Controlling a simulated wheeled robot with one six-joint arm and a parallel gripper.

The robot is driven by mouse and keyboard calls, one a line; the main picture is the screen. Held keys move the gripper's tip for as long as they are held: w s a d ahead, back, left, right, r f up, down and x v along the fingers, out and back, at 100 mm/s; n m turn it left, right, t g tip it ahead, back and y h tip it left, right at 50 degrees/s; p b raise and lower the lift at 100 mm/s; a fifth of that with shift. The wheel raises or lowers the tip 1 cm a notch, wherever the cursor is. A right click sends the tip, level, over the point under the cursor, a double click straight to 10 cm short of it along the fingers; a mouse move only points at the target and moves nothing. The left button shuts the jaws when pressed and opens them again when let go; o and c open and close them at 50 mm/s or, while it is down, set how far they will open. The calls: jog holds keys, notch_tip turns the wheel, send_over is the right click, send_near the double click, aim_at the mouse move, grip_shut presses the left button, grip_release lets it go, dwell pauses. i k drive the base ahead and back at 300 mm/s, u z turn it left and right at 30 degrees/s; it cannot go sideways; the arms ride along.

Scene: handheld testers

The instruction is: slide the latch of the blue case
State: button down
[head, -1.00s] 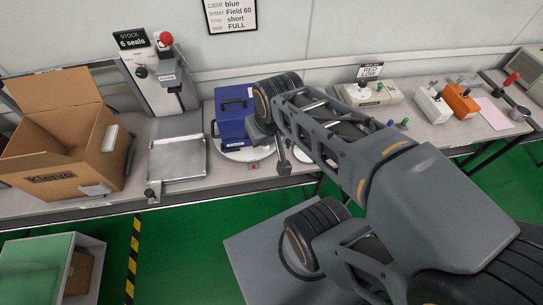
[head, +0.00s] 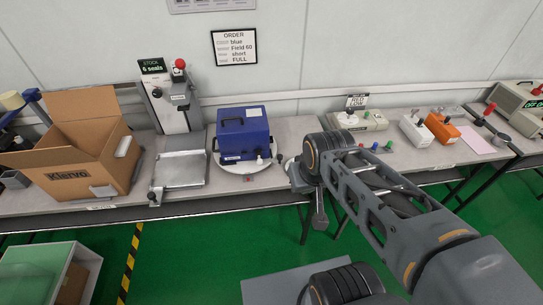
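The blue case (head: 242,136) stands on a round white turntable (head: 228,170) on the bench, left of my arm. It has a dark handle on its upper left and a pale label on top. A small white knob-like part (head: 260,160) shows at its lower right front; I cannot tell if this is the latch. My gripper (head: 318,215) hangs in front of the bench edge, right of the case and apart from it. Its fingers are small and dark here, and I cannot tell whether they are open or shut.
An open cardboard box (head: 85,150) stands at the left, beside a metal plate (head: 180,169) and a press with a red knob (head: 179,64). Testers, including an orange one (head: 442,128), stand at the right. An order sign (head: 234,47) hangs on the wall.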

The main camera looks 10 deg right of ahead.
aim_at(259, 154)
jog(key=i, duration=0.65)
jog(key=z, duration=1.9)
jog(key=k, duration=1.2)
jog(key=u, duration=2)
